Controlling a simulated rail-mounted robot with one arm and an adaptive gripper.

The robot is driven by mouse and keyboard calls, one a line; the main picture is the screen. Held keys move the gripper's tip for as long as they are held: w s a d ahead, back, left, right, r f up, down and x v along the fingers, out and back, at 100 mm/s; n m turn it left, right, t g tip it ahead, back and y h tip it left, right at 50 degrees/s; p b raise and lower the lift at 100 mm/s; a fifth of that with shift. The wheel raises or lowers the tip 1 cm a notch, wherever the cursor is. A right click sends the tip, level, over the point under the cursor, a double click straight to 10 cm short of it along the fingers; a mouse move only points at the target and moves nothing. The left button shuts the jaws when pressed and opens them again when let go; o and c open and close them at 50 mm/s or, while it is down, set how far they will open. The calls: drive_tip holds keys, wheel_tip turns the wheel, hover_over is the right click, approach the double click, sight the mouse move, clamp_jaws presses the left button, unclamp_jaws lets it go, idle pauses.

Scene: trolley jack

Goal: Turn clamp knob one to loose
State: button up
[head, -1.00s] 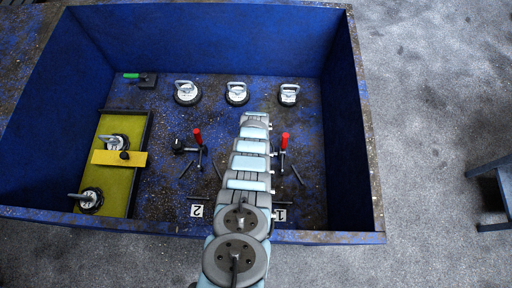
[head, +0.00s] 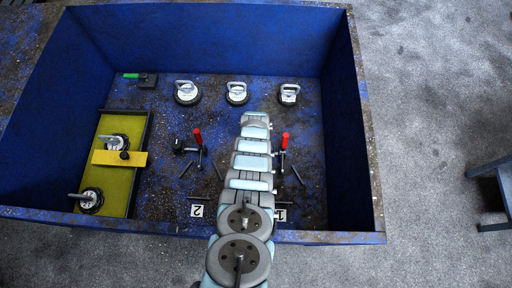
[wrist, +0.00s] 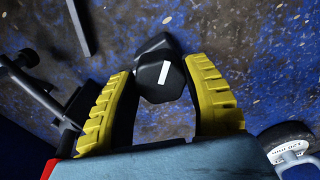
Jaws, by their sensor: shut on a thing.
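Clamp knob one (wrist: 152,85) is a black faceted knob with a white line on its face, in the wrist view. My gripper (wrist: 158,70) has its two yellow ribbed fingers on either side of the knob and is shut on it. In the head view my arm hides the knob and my gripper. The clamp beside label 1 (head: 282,214) has a red handle (head: 285,139), just right of my arm. Metal clamp parts (wrist: 38,85) show at the left of the wrist view.
A second red-handled clamp (head: 197,137) stands left of my arm, above label 2 (head: 197,210). Several suction cups (head: 288,93) stand along the back. A yellow plate (head: 118,185) with a yellow bar lies at the left. Blue walls (head: 200,35) enclose the floor.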

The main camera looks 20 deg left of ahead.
drive_tip(key=n, duration=0.4)
drive_tip(key=shift+n, duration=0.3)
drive_tip(key=shift+n+b, duration=0.55)
drive_tip(key=shift+n, duration=2.05)
drive_tip(key=o, duration=1.2)
drive_tip(key=shift+s+d, duration=0.1)
drive_tip(key=shift+d, duration=0.05)
drive_tip(key=shift+r, duration=0.1)
